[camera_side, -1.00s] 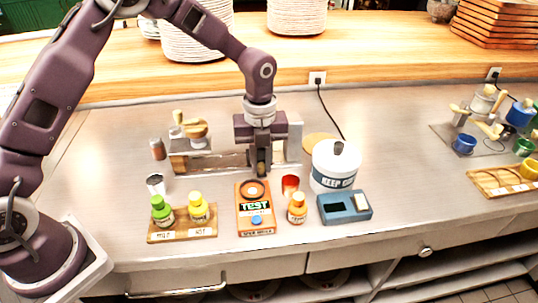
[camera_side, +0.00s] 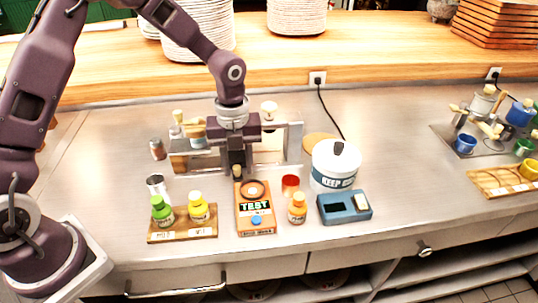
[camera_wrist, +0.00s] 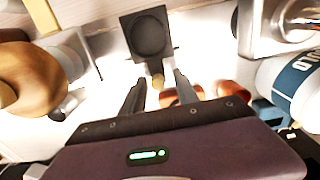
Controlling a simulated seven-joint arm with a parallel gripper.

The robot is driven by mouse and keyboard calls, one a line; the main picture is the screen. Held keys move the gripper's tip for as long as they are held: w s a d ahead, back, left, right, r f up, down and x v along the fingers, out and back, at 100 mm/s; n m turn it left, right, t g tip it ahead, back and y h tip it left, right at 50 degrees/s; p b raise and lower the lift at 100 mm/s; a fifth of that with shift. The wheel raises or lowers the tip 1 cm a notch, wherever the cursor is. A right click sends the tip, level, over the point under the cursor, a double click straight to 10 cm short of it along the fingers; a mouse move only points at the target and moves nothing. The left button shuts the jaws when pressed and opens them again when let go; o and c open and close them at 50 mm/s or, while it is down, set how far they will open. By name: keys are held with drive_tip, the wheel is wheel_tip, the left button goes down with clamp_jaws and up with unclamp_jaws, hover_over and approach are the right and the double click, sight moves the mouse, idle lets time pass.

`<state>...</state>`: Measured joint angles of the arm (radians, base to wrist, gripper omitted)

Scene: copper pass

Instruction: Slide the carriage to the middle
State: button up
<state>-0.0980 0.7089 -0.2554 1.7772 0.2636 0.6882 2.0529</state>
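In the wrist view a dark square plate with a round recess (camera_wrist: 150,35) and a brass-coloured knob (camera_wrist: 157,80) on its near side look like the carriage. The knob lies between my gripper's two dark fingertips (camera_wrist: 161,82), which stand apart with light gaps beside it. My gripper (camera_side: 237,168) points down at the front of a metal rail frame (camera_side: 295,142), left of its right end post. My wrist hides much of the rail and the plate in the side view. I cannot tell whether the fingers touch the knob.
An orange bottle (camera_side: 297,208), a white lidded pot (camera_side: 336,165) and a blue box (camera_side: 345,206) are to the right.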

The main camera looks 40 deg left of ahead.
drive_tip(key=shift+r, duration=3)
